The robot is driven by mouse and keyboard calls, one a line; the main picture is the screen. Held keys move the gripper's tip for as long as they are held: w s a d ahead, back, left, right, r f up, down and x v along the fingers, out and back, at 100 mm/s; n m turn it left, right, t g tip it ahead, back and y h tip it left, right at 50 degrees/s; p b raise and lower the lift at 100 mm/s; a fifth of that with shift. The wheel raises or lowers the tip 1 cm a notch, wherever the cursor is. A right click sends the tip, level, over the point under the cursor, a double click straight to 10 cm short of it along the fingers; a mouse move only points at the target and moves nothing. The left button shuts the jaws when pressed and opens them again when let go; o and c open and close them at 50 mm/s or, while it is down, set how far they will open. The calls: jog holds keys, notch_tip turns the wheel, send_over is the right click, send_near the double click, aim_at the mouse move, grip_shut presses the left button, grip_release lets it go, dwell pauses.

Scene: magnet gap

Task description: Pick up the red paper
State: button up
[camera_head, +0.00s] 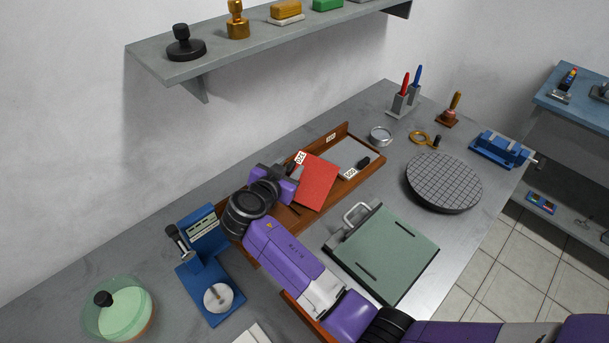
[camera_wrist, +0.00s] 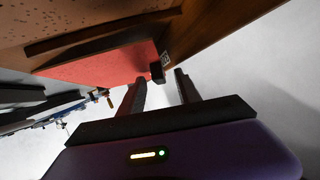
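The red paper (camera_head: 317,184) lies tilted over the wooden tray (camera_head: 368,178) in the head view. It also shows as a red sheet (camera_wrist: 105,66) in the wrist view, just beyond the fingers. My gripper (camera_head: 290,170) is at the paper's upper left edge. In the wrist view the two fingers of my gripper (camera_wrist: 160,76) stand apart. A small black block (camera_wrist: 157,72) shows between the fingertips in that view, at the paper's edge. I cannot tell whether the fingers touch it.
A white tag (camera_head: 300,157) stands by the paper, and another tag (camera_head: 350,174) lies near a black knob (camera_head: 363,162). A green board (camera_head: 385,255), round gridded plate (camera_head: 444,182) and blue stand (camera_head: 208,270) are around the tray. A shelf (camera_head: 230,52) hangs above.

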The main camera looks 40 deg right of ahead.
grip_shut()
jog(key=shift+r, duration=0.1)
